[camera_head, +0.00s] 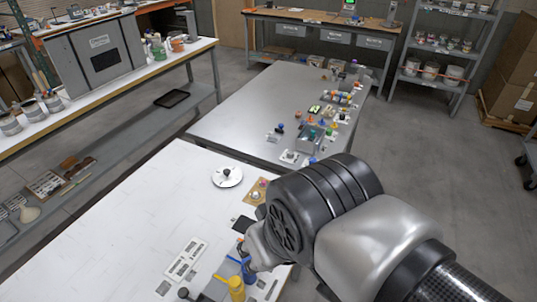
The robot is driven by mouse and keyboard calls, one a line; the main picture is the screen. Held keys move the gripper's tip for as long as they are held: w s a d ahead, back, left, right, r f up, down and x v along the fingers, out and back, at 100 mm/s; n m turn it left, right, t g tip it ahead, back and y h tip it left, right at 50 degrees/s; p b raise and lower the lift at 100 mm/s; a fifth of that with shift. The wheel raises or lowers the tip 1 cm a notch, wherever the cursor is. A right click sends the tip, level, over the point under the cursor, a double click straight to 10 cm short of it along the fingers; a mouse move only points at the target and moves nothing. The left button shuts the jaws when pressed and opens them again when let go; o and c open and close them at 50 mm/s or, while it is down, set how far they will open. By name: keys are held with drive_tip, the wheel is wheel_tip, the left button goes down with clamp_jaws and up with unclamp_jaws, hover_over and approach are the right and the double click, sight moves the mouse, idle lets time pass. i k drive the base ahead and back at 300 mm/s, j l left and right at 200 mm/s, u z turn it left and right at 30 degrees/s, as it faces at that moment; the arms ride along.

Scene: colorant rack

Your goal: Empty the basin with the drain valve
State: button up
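My arm reaches in from the lower right over the white table. Its end, with my gripper (243,252), is small and mostly hidden by my own arm links, close to a blue item (248,272) at the table's front edge. I cannot tell whether it is open or shut, or whether it touches the blue item. A yellow item with a spout-like arm (236,288) stands beside the blue one. No basin or drain valve can be clearly made out. A small grey open box (310,137) on the metal table may be a basin.
The white table (130,215) is largely bare on its left. It holds a round white plate with a dark knob (227,176), a tan board (256,191) and a pale panel (185,260). Several small coloured items crowd the right side of the metal table (235,115).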

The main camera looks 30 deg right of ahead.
sight(290, 154)
drive_tip(key=z, duration=0.95)
drive_tip(key=i+l+u, duration=0.15)
drive_tip(key=i+l, duration=0.5)
drive_tip(key=i+l+u, duration=0.2)
drive_tip(key=i+l, duration=0.5)
